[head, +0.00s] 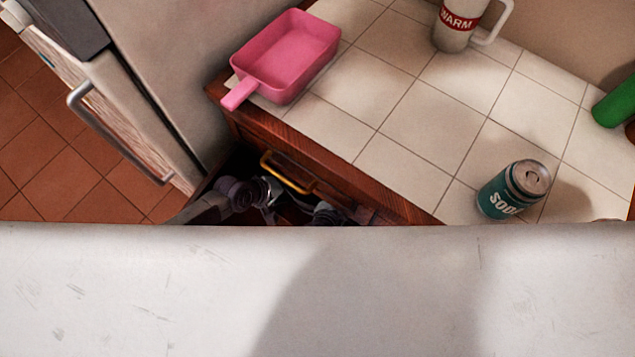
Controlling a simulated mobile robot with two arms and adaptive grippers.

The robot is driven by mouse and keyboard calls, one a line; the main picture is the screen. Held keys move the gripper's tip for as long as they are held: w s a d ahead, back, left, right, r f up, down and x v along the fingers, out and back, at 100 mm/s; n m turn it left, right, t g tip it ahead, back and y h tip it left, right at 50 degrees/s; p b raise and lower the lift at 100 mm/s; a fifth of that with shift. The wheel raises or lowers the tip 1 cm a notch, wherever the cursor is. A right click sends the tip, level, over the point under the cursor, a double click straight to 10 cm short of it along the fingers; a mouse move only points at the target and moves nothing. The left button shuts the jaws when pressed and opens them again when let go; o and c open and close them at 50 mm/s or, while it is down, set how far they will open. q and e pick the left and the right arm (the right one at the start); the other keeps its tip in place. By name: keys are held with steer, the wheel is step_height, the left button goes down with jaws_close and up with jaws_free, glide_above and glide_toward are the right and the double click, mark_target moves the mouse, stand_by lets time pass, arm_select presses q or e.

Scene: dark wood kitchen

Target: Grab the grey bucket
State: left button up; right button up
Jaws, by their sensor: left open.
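I see no grey bucket in the head view. My left gripper (270,192) is small and partly in shadow, in front of the dark wood drawer front below the counter edge. It is open, close to the yellow drawer handle (288,173), and I see nothing held in it. Whether it touches the handle I cannot tell. A dark, partly hidden piece to its right is too unclear to identify. I cannot make out my right gripper.
A large white surface (160,290) hides the lower view. The tiled counter (400,125) holds a pink pan (285,55), a mug (455,25), a soda can (512,190) and a green object (615,102). A fridge-like unit (150,85) stands left, beside red floor tiles (60,160).

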arm_select(q)
jaws_close()
arm_select(e)
jaws_close()
steer(key=shift+r, duration=0.1)
